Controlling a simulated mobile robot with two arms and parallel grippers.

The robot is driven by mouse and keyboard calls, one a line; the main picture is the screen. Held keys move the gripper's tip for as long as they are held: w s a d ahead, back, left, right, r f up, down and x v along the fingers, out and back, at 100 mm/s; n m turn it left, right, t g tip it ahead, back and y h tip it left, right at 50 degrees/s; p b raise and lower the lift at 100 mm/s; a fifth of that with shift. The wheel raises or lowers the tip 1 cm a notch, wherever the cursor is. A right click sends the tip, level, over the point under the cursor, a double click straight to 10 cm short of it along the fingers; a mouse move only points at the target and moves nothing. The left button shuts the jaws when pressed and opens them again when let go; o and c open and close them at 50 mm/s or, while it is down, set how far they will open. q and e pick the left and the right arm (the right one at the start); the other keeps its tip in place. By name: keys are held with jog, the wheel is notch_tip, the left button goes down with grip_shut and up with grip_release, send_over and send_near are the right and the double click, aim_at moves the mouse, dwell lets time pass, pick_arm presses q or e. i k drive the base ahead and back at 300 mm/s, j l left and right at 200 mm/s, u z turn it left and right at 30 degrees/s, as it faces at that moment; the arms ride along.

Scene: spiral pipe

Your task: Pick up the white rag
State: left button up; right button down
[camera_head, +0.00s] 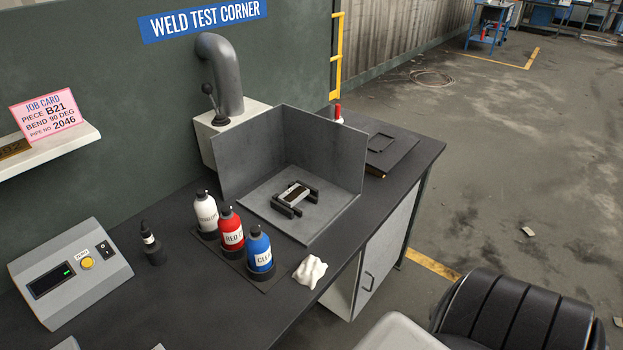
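The white rag (310,271) lies crumpled on the dark workbench (190,315), close to its front edge. It is just right of the blue bottle (259,250) and a small gap separates them. Nothing covers the rag.
White (206,213) and red (230,232) bottles stand in a row with the blue one. Behind the rag is a grey walled booth (322,150) holding a small dark fixture (295,197). A control box (68,272) and small black bottle (151,246) stand left.

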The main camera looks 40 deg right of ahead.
aim_at(310, 270)
jog(key=k+z, duration=0.1)
jog(key=z, duration=1.2)
